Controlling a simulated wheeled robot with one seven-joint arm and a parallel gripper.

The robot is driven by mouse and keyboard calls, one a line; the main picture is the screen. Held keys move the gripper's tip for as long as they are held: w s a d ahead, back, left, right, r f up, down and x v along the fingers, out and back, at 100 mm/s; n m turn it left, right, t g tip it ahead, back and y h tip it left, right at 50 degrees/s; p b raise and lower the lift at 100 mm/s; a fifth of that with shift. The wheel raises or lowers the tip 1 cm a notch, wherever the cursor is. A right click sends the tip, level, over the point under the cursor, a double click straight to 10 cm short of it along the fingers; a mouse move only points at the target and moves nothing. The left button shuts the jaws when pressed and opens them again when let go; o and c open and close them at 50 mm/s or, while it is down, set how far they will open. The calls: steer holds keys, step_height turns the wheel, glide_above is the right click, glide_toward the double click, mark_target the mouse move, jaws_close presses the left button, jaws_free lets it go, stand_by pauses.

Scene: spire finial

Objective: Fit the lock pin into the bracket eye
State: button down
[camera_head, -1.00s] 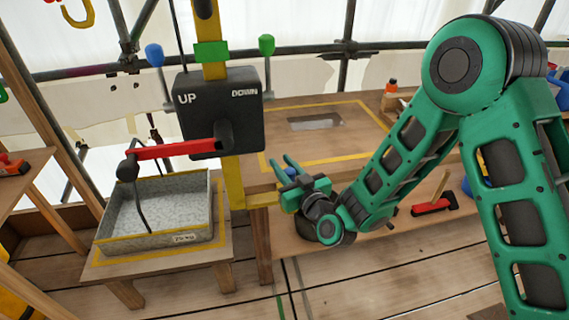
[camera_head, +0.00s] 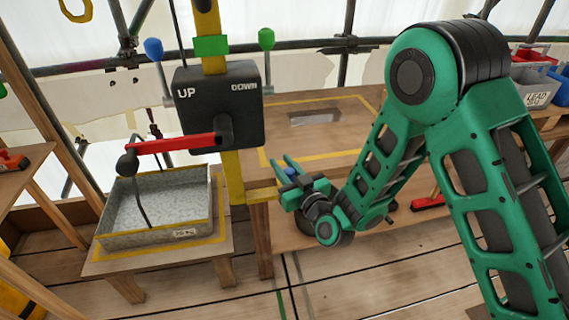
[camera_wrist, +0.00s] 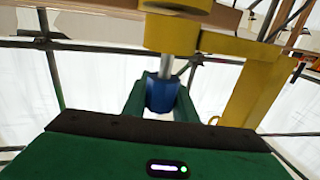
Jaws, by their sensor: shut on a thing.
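My gripper (camera_head: 284,171) is shut on the blue grip of the lock pin (camera_head: 291,172), beside the yellow post. In the wrist view the blue grip (camera_wrist: 162,95) sits between my green fingers (camera_wrist: 160,108). The pin's bare metal shaft (camera_wrist: 166,66) runs from it to the yellow bracket eye (camera_wrist: 180,38). The shaft's far end is hidden at the eye, so I cannot tell how deep it sits. In the head view a yellow bracket arm (camera_head: 262,194) reaches from the post toward my gripper.
A black UP/DOWN box (camera_head: 218,105) with a red lever (camera_head: 175,143) is on the yellow post. A grey tray (camera_head: 150,240) stands on a low stand at left. A wooden table (camera_head: 310,140) is behind my gripper. Grey and blue bins (camera_head: 540,85) are at right.

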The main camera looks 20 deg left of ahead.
steer(key=shift+f, duration=1.4)
steer(key=c, duration=1.4)
jaws_free()
steer(key=shift+o, duration=0.2)
steer(key=shift+s+d+f, duration=0.1)
steer(key=shift+s+d, duration=0.25)
steer(key=shift+s, duration=0.1)
steer(key=v, duration=0.9)
steer(key=shift+d, duration=0.3)
